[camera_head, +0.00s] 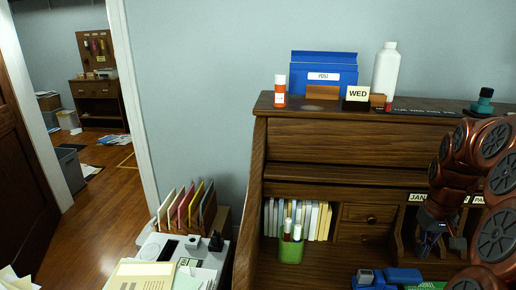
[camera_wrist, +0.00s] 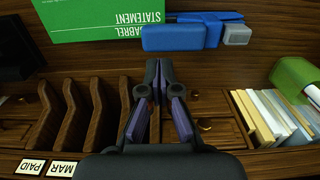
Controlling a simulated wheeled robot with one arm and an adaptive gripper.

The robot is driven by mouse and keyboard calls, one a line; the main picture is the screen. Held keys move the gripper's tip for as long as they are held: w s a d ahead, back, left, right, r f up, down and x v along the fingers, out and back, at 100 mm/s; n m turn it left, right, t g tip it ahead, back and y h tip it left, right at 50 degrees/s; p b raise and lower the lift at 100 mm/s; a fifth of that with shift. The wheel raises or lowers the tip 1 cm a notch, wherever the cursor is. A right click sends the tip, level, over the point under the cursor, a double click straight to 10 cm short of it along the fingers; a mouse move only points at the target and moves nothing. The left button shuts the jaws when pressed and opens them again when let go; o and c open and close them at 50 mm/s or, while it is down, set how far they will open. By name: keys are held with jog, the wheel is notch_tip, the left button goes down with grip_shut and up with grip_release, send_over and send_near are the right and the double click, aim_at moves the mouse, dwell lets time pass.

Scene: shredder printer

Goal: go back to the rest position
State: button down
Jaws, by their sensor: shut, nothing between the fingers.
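My gripper (camera_head: 430,245) hangs in front of the right part of the wooden desk (camera_head: 350,135), before its labelled slots, at the end of my reddish arm. In the wrist view my gripper (camera_wrist: 158,72) has its fingertips together, with nothing between them. Behind it are the desk's wooden dividers (camera_wrist: 75,115) and small drawers. The arm hides part of the desk's right side in the head view.
A blue stapler-like object (camera_wrist: 180,36) and a green "STATEMENT" sheet (camera_wrist: 90,18) lie on the desktop near my gripper. A green cup (camera_head: 290,250) stands before upright books. A bottle (camera_head: 386,70) and a blue box (camera_head: 322,68) stand on top. Open floor (camera_head: 105,190) lies left.

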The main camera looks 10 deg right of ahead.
jog(key=s+a+r+n+p, duration=0.1)
jog(key=s+a+r+p, duration=0.15)
jog(key=a, duration=0.75)
jog(key=s+a+r+n+p, duration=0.15)
jog(key=a+r, duration=0.25)
jog(key=a, duration=0.6)
jog(key=s+a+g+p, duration=0.1)
jog(key=s+a+p, duration=0.3)
jog(key=s+a, duration=0.7)
jog(key=s+n, duration=0.1)
jog(key=s, duration=0.2)
jog(key=shift+s+a+r+g, duration=0.2)
jog(key=shift+s+r+g, duration=0.05)
jog(key=shift+r+g, duration=0.15)
